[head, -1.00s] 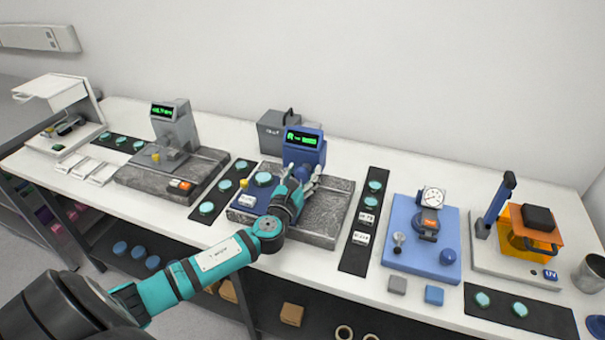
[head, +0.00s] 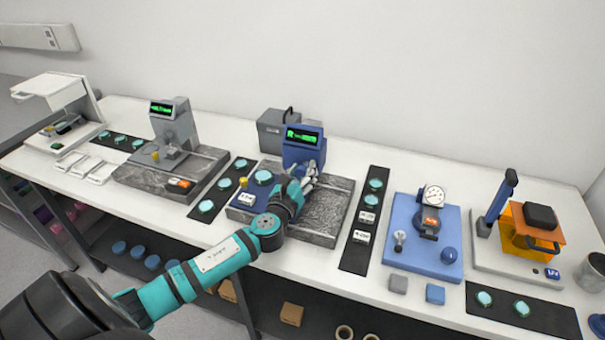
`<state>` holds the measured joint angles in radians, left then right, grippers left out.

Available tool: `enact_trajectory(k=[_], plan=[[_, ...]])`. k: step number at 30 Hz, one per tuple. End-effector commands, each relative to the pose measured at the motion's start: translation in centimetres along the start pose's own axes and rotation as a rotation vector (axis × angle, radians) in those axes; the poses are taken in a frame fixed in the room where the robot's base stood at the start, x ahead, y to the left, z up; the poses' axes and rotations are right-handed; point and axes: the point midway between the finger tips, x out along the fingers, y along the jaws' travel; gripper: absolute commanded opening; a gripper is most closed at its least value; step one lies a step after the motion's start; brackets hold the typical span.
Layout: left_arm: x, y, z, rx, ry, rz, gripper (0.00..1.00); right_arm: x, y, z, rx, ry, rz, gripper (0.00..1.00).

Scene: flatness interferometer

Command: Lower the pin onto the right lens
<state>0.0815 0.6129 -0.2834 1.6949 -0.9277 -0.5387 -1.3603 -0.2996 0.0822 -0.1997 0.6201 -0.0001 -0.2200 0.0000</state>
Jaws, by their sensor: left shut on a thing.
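A flatness instrument with a blue column (head: 303,150) and a green display stands on a speckled stone base (head: 335,205) mid-table. A teal lens (head: 264,177) rests on the blue plate at the left of that base. My left gripper (head: 308,180) is in front of the blue column, right of this lens and above the stone base. It is shut on a small part of the instrument; my fingers hide that part, and I cannot tell whether it is the pin. I cannot see the pin or any contact with a lens. My right gripper is not in view.
A grey instrument (head: 175,125) stands on its own stone base to the left. Black strips (head: 356,262) with teal lenses lie on both sides of the blue instrument. A blue dial-gauge stand (head: 421,260) and an orange-shielded fixture (head: 520,245) stand to the right.

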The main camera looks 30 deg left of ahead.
Motion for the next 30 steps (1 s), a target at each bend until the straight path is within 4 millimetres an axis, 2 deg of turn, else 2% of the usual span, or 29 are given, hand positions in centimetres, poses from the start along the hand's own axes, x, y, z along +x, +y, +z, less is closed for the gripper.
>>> enact_trajectory(k=[12, 30], plan=[[0.0, 0.2, -0.2, -0.397, -0.001, 0.000, 0.05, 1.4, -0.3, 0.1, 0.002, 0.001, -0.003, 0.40], [0.0, 0.4, -0.2, -0.967, -0.002, 0.002, 0.05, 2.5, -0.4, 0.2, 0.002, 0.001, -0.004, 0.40]])
